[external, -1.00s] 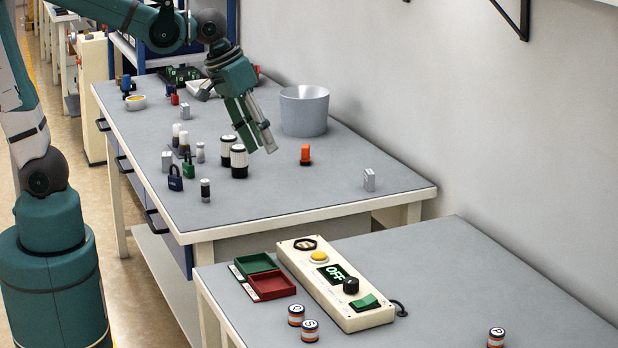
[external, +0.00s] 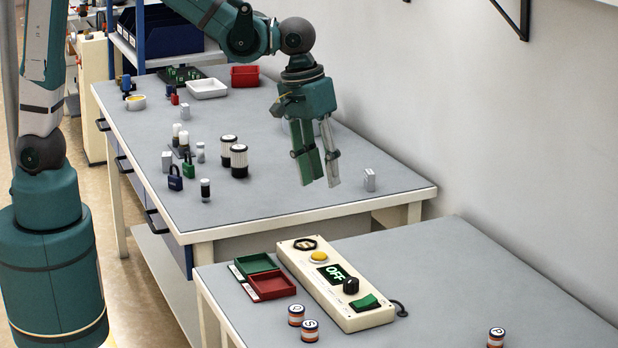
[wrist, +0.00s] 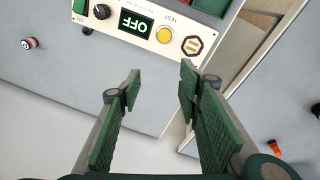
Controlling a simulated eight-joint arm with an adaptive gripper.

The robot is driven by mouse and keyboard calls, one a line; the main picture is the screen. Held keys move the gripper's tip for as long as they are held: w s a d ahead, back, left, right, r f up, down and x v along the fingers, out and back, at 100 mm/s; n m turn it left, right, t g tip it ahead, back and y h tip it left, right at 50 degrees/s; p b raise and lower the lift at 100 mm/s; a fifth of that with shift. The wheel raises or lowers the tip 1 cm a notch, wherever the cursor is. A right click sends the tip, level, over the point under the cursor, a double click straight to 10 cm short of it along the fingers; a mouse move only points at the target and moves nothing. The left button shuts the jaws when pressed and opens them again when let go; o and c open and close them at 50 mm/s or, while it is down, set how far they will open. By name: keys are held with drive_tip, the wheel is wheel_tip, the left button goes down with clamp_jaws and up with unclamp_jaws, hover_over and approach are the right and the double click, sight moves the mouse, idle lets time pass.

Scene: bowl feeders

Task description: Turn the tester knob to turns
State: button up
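The tester (external: 341,309) is a long cream box on the near table. Its black knob (external: 350,286) sits beside a display (external: 333,273) that reads OFF. A yellow button (external: 318,257) and a green rocker switch (external: 366,303) are on the same face. In the wrist view the tester (wrist: 132,36) lies upside down at the top, with the knob (wrist: 102,11) at upper left. My gripper (external: 320,184) is open and empty, pointing down above the far table's front right part, well apart from the knob. Its fingers (wrist: 160,82) show wide apart in the wrist view.
Green (external: 256,263) and red (external: 271,285) trays lie left of the tester. Small labelled cylinders (external: 309,331) stand in front, and another (external: 496,337) at right. Black-and-white cylinders (external: 239,161) and a grey block (external: 369,180) stand on the far table. The near table's right side is mostly clear.

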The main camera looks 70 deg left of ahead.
drive_tip(key=d+f+g+p, duration=0.1)
drive_tip(key=d+f+p, duration=0.15)
drive_tip(key=d, duration=0.65)
drive_tip(key=n+g+y+p, duration=0.1)
drive_tip(key=n+p, duration=0.1)
approach(352, 279)
drive_tip(key=shift+a+f, duration=0.3)
drive_tip(key=shift+d+f, duration=0.25)
drive_tip(key=shift+d, duration=0.1)
drive_tip(key=shift+f, duration=0.1)
drive_tip(key=shift+f, duration=3.8)
drive_tip(key=c, duration=0.9)
